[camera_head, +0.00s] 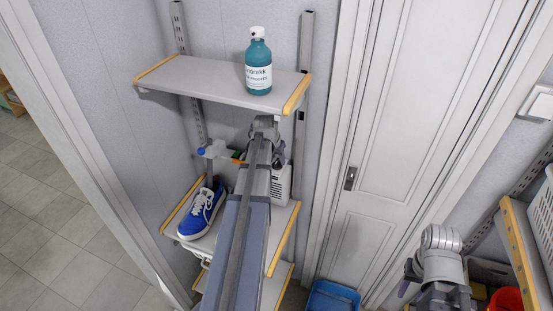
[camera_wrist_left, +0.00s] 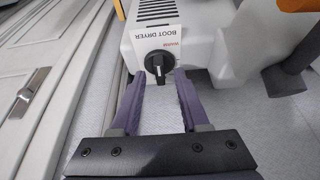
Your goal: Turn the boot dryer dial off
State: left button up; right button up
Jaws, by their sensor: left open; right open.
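The white boot dryer (camera_head: 281,187) stands on the middle shelf (camera_head: 283,229), partly hidden behind my left arm in the head view. In the left wrist view, its front (camera_wrist_left: 155,45) shows a BOOT DRYER label and the red word WARM. Its round black dial (camera_wrist_left: 157,65) sits near that word; I cannot surely read its setting. My left gripper (camera_wrist_left: 159,76) is open, with its two fingers on either side of the dial, close to it; contact cannot be told. My right gripper (camera_head: 434,291) is open and empty at the lower right of the head view, away from the dryer.
A blue shoe (camera_head: 202,211) sits on the middle shelf, left of my left arm. A teal bottle (camera_head: 258,67) stands on the upper shelf (camera_head: 203,83). A closed door (camera_head: 411,150) is on the right. A blue tub (camera_head: 333,296) is below, and a white basket (camera_head: 544,220) is far right.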

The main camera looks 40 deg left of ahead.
pick_arm(q)
jog(key=p+v, duration=0.6)
jog(key=v, duration=0.1)
jog(key=shift+r, duration=0.15)
jog(key=shift+s, duration=0.1)
jog(key=shift+d, duration=0.1)
